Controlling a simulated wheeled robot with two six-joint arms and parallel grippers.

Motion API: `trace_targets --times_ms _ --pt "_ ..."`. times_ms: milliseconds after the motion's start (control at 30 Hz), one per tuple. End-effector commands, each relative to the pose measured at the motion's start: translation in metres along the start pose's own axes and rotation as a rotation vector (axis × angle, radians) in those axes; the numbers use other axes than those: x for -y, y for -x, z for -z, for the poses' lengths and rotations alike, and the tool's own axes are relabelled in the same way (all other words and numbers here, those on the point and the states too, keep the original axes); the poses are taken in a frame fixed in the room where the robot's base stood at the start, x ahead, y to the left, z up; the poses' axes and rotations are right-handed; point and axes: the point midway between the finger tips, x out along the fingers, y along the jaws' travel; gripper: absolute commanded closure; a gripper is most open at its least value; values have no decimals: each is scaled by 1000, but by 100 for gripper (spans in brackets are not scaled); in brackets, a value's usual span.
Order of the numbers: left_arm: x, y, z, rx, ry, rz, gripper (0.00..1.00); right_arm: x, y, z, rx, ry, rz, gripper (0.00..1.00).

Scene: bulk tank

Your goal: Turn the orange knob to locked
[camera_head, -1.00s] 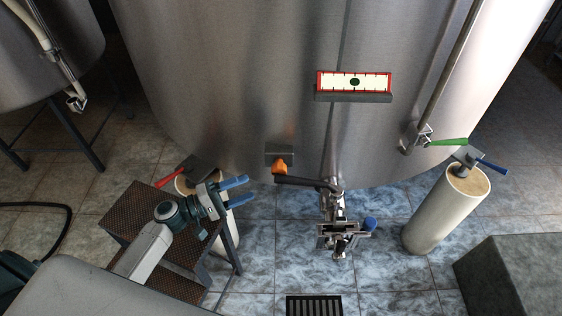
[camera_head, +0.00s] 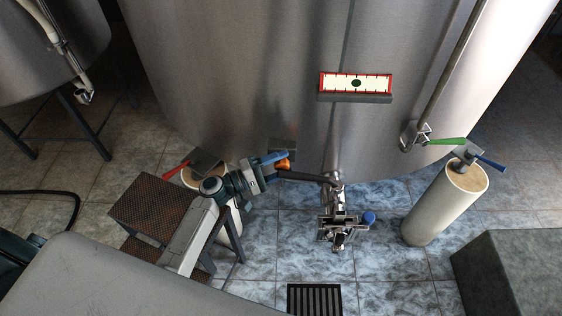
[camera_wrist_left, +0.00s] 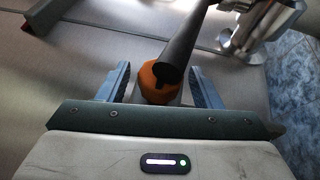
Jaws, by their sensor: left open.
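The orange knob (camera_head: 283,165) sits on a small grey box (camera_head: 281,146) low on the front of the steel tank. A dark bar (camera_head: 305,177) runs from beside the knob to the valve fitting at its right. My left gripper (camera_head: 275,164) is open at the knob, which it partly hides in the head view. In the left wrist view the orange knob (camera_wrist_left: 156,84) lies between the two blue fingers of the left gripper (camera_wrist_left: 160,88), with a gap on each side. The dark bar (camera_wrist_left: 185,42) crosses over the knob there. My right gripper is not in view.
A metal valve (camera_head: 339,222) with a blue knob (camera_head: 368,217) hangs right of the orange knob. A brown step stand (camera_head: 152,205) is beside my left arm. A pillar (camera_head: 445,207) with coloured handles stands right. A gauge panel (camera_head: 355,84) is above. A floor drain (camera_head: 314,299) lies in front.

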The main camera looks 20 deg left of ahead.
Motion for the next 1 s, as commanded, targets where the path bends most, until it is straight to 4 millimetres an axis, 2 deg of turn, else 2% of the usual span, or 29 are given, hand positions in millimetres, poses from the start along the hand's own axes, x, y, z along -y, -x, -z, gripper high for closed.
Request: trace_targets --times_ms 300,533,667,1000 --pt "0 -3 0 1 0 0 41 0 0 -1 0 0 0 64" --pt "0 -3 0 1 0 0 85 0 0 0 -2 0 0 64" --pt "0 -3 0 1 -3 8 85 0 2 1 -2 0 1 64" --pt "-4 -3 -1 -5 -78 188 85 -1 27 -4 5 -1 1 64"
